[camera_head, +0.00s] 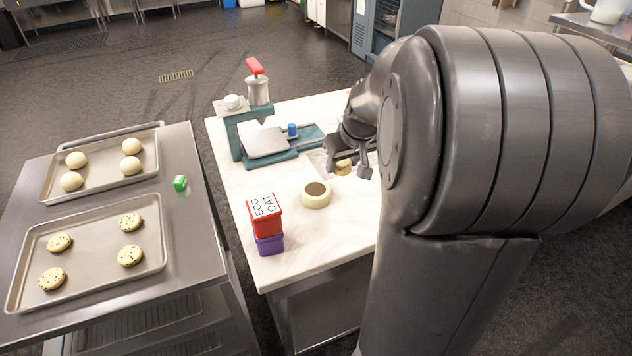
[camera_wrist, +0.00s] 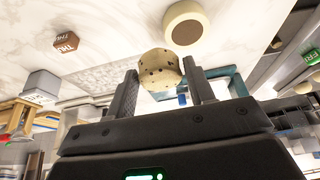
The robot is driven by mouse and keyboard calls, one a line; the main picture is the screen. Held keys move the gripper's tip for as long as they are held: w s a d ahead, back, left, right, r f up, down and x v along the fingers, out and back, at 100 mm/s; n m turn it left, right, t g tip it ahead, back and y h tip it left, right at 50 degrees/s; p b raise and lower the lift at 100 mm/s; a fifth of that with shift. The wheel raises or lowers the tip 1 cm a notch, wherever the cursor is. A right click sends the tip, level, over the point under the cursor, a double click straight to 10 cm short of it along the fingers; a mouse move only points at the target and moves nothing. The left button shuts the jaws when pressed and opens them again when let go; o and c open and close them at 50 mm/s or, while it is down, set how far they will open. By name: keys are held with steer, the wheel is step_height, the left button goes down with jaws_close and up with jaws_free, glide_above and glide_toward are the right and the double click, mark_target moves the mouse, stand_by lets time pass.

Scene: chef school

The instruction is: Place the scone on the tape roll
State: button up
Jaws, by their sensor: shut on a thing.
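The scone (camera_wrist: 159,69) is round, pale and dotted with dark specks. My gripper (camera_wrist: 160,84) is shut on it, with one finger on each side, in the wrist view. In the head view the scone (camera_head: 344,167) shows between the fingertips of my gripper (camera_head: 346,170), over the back part of the white counter. The tape roll (camera_head: 315,195) is a cream ring with a brown centre, lying flat on the counter, nearer and to the left of the gripper. The tape roll (camera_wrist: 186,27) also shows in the wrist view, beyond the scone and apart from it.
A red box (camera_head: 265,216) sits on a purple box (camera_head: 269,244) left of the tape roll. A green press (camera_head: 262,140) stands behind. On the steel table at left are a tray with scones (camera_head: 93,246), a tray with dough balls (camera_head: 104,177) and a green cube (camera_head: 180,183).

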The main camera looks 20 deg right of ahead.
glide_above(314, 187)
steer(key=s, duration=0.1)
steer(key=f, duration=0.4)
steer(key=shift+s, duration=0.2)
steer(key=shift+f, duration=2)
steer(key=shift+f, duration=0.1)
steer(key=o, duration=1)
steer(key=shift+c, duration=0.2)
steer(key=v, duration=1.1)
steer(key=s+a+r, duration=0.1)
steer(key=s+a, duration=0.3)
steer(key=s, duration=0.3)
steer(key=s+a+r, duration=0.2)
steer(key=s+a, duration=0.2)
steer(key=s, duration=0.3)
steer(key=s+a+r+t, duration=0.1)
steer(key=s+a, duration=0.3)
steer(key=s, duration=0.2)
steer(key=shift+s+r, duration=0.4)
